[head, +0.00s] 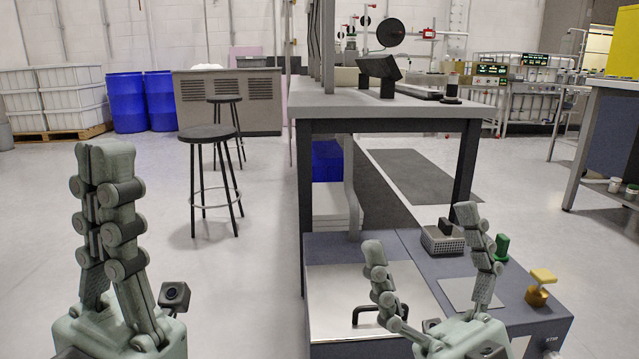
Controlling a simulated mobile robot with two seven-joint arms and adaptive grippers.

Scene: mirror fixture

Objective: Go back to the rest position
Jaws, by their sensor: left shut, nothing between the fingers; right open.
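My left gripper (105,150) is at the left of the head view, pointing up, with its fingers together and nothing between them. It is over open floor, clear of the table. My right gripper (420,228) is at the lower right, pointing up, with its fingers spread wide and nothing held between them. In the picture it overlaps the low grey fixture (405,245), and I cannot tell how far above it the fingers are. The fixture bears a mirror-like plate (345,285) with a black handle (378,310), partly hidden behind my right gripper.
On the fixture are a mesh box (440,240), a green knob (502,247) and a yellow-topped knob (541,285). A tall workbench (420,112) stands behind it. Two black stools (208,134) stand left of centre. Blue drums (125,103) are at the back. The floor on the left is clear.

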